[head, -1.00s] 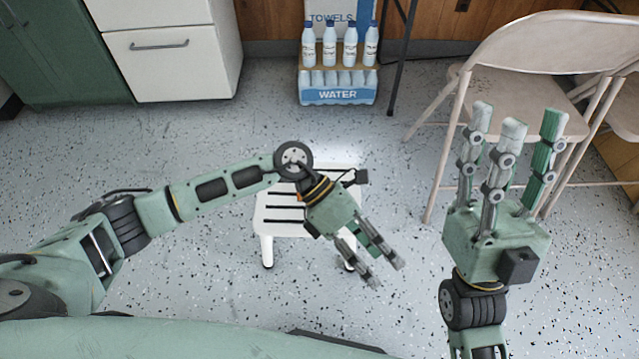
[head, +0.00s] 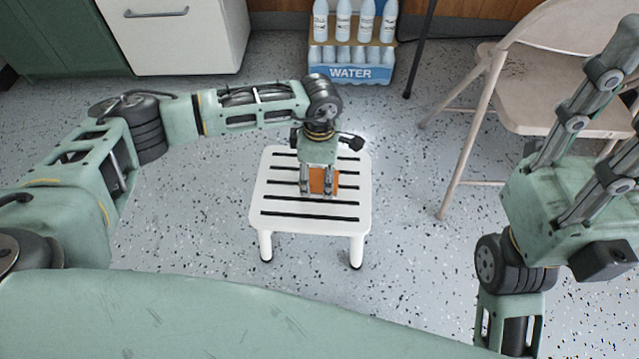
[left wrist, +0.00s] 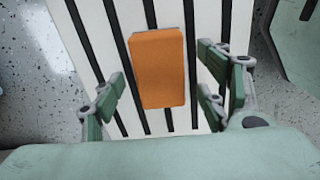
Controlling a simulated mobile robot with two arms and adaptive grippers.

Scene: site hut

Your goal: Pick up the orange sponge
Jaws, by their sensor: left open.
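The orange sponge (head: 317,180) lies on the white slatted stool (head: 276,209). In the head view it is partly hidden by my left gripper (head: 317,190), which points down over the stool. In the left wrist view the whole sponge (left wrist: 158,68) shows between the open fingers of the left gripper (left wrist: 165,98), with clear gaps on both sides. The fingers are apart from it. My right gripper (head: 606,110) is raised at the right, its fingers pointing up, with part of it outside the picture.
A pack of water bottles (head: 350,73) stands on the floor behind the stool. A beige folding chair (head: 505,75) is at the right. A white drawer cabinet (head: 180,40) stands at the back left. The speckled floor around the stool is mostly clear.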

